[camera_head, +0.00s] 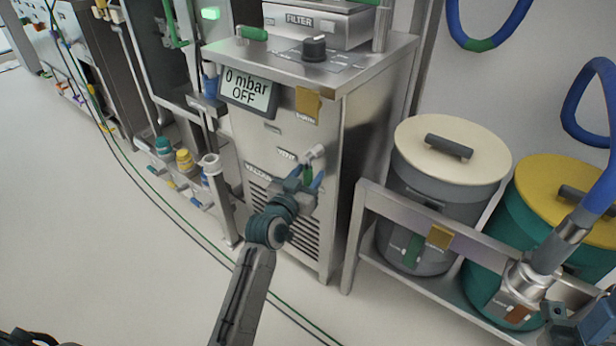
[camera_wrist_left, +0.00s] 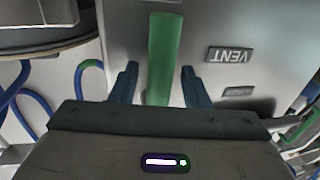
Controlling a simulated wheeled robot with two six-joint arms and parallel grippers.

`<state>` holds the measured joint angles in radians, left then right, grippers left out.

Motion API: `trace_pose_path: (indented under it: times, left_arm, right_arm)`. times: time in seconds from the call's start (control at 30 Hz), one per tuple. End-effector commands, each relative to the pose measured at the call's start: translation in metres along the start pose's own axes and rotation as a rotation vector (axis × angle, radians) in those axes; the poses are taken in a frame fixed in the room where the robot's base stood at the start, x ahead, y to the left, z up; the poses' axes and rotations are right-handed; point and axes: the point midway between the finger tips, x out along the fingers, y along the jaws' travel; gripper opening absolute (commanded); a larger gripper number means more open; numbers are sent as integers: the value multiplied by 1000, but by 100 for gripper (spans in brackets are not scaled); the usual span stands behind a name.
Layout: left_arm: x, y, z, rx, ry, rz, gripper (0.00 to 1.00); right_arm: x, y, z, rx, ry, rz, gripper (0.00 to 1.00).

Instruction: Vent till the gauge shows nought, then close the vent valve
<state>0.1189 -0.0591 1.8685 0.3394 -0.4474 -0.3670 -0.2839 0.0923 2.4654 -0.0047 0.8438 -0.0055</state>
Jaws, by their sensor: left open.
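The gauge display (camera_head: 247,92) on the steel cabinet's front reads "0 mbar" and "OFF". The green vent valve handle (camera_wrist_left: 163,58) stands lengthwise between my left gripper's two blue fingers in the left wrist view, with a gap on each side. The VENT label (camera_wrist_left: 230,55) is beside it, upside down in that view. In the head view my left gripper (camera_head: 305,184) is at the cabinet's front, below the display, and partly hides the handle (camera_head: 308,173). The gripper is open.
The steel cabinet (camera_head: 345,190) has a black knob (camera_head: 314,48) on top. A grey drum (camera_head: 420,215) with a cream lid and a teal drum (camera_head: 505,235) with a yellow lid stand to the right behind a metal rail (camera_head: 400,217). Cables run over the floor at left.

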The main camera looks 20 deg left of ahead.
Motion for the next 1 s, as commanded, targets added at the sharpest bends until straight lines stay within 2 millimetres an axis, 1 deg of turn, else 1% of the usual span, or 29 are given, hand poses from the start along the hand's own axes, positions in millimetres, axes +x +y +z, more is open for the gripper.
trace_pose_path:
  times: [0.1, 0.3, 0.37, 0.5, 0.53, 0.77, 1.0]
  left_arm:
    - [4, 0, 0, 0, 0, 0, 42]
    - [4, 0, 0, 0, -1, 0, 42]
    - [3, 0, 0, 0, -1, 0, 33]
    - [3, 0, 0, 0, -1, 0, 5]
    - [3, 0, 0, 0, -1, 0, 0]
    - [3, 0, 0, 4, 0, 0, 0]
    - [4, -4, 2, 69, 13, 0, 0]
  right_arm:
    - [0, 0, 0, 0, 3, 0, 42]
    - [1, 0, 0, 0, 5, 0, 42]
    - [1, 0, 0, 0, 5, 0, 42]
    - [1, 0, 0, 0, 5, 0, 42]
    - [1, 0, 0, 0, 5, 1, 42]
    - [0, 0, 0, 0, 4, 1, 42]
    - [-8, 0, 1, 0, 3, 5, 42]
